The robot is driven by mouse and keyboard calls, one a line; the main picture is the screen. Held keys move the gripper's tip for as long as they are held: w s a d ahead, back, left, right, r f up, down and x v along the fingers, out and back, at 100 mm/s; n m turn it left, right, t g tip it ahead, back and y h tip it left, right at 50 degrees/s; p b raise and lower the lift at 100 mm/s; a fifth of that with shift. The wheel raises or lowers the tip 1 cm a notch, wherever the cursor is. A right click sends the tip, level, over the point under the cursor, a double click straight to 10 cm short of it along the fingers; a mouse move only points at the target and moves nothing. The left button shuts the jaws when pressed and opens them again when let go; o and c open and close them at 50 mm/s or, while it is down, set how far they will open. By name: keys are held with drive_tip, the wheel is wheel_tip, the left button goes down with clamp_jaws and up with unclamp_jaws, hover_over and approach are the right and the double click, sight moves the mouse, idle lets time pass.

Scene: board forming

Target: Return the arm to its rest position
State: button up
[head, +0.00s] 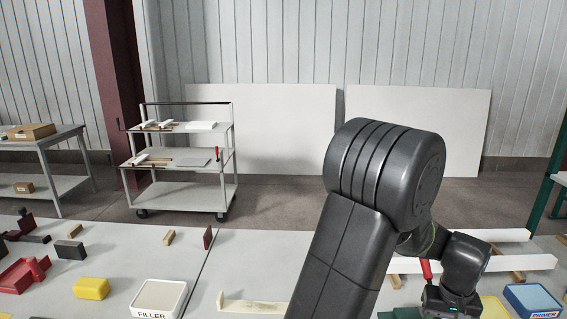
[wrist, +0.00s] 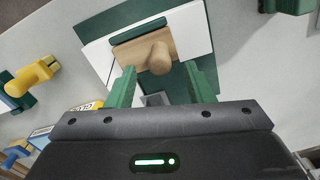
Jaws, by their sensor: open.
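My arm rises from the bottom of the head view, bends at a large dark elbow (head: 385,165) and comes down at the right to the wrist. The gripper body shows at the bottom edge of that view, its fingertips hidden. In the wrist view my gripper (wrist: 161,84) is open, with a green finger on each side. Ahead of the gap is a wooden piece with a rounded knob (wrist: 158,58), lying over a white panel and a dark green sheet (wrist: 98,27). I see nothing gripped, and cannot tell the distance to the knob.
The grey table holds a FILLER tub (head: 158,298), a yellow block (head: 91,288), red pieces (head: 24,272) and a PRIMER tub (head: 532,299). White strips (head: 520,262) lie near my wrist. A cart (head: 180,165) and leaning panels (head: 262,130) stand behind.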

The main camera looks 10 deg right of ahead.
wheel_tip(320, 180, up, 3)
drive_tip(key=shift+r+p, duration=0.2)
drive_tip(key=shift+p, duration=0.65)
drive_tip(key=shift+w+a+f, duration=0.15)
drive_tip(key=shift+w+f, duration=0.05)
drive_tip(key=shift+w, duration=0.05)
